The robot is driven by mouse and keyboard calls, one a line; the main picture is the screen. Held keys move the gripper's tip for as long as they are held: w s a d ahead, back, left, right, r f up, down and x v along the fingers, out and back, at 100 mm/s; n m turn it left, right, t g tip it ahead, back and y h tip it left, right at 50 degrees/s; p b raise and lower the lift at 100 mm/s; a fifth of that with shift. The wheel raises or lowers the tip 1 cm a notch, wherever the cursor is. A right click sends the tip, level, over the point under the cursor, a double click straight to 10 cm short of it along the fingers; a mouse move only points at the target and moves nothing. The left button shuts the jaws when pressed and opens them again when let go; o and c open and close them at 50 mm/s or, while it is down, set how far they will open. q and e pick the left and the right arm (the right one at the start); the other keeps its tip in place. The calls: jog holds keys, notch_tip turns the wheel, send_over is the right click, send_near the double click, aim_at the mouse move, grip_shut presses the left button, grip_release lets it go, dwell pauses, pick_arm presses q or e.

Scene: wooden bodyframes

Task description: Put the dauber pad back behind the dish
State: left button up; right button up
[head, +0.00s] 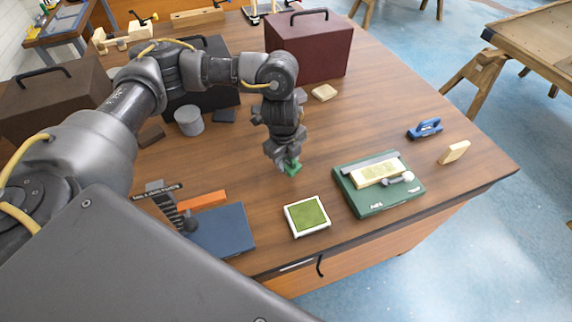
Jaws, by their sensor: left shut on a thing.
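The dish (307,216) is a square white tray with a green surface, lying near the front edge of the wooden table. My left gripper (287,162) points down behind the dish, toward the middle of the table. It is shut on a small green piece, which looks like the dauber pad (293,169). The fingers hide part of the pad, and I cannot tell whether it touches the tabletop. My right gripper is not in view.
A green case (372,203) with a pale block and a small roller lies right of the dish. A blue book (222,230) and orange bar (202,200) lie left. A maroon box (309,48) stands behind. The wood between gripper and dish is clear.

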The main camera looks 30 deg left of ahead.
aim_at(286, 162)
pick_arm(q)
jog(key=f, duration=0.3)
jog(key=shift+s+a, duration=0.1)
jog(key=shift+a, duration=0.2)
jog(key=shift+f, duration=0.3)
jog(key=o, duration=0.9)
jog(key=shift+f, duration=0.1)
jog(key=r, duration=0.8)
jog(key=s+r, duration=0.1)
jog(key=r, duration=0.3)
jog(key=shift+a+r, duration=0.1)
jog(key=shift+a, duration=0.1)
